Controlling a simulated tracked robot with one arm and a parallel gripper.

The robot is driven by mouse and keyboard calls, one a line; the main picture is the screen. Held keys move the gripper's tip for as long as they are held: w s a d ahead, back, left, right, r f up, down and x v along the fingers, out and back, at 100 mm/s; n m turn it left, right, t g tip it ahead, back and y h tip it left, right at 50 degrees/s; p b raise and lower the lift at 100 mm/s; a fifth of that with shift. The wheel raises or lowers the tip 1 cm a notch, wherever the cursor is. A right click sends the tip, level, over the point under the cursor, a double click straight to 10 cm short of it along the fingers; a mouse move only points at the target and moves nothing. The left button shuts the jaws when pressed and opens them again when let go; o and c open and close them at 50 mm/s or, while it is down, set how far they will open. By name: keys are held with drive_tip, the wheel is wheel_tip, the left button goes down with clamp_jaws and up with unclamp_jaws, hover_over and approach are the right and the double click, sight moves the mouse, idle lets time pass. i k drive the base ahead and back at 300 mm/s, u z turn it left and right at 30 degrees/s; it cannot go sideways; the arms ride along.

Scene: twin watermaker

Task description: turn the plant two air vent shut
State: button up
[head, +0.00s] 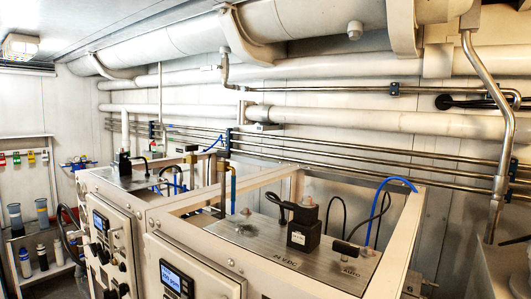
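Two watermaker cabinets stand in a row, a nearer one (190,262) and a farther one (112,225). Which is plant two I cannot tell from any label. On the nearer one's metal top plate sit a black solenoid block (303,235) and a black lever or knob (345,248). My gripper is not in view.
Large white pipes (180,40) and thin steel pipes (370,150) run along the back wall. The nearer cabinet's frame rail (255,190) surrounds its top. A bent steel pipe (495,90) stands at right. A shelf with bottles (42,255) is at far left.

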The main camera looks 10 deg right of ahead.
sight(222, 154)
drive_tip(key=z, duration=0.1)
drive_tip(key=i, duration=1)
drive_tip(key=u, duration=0.1)
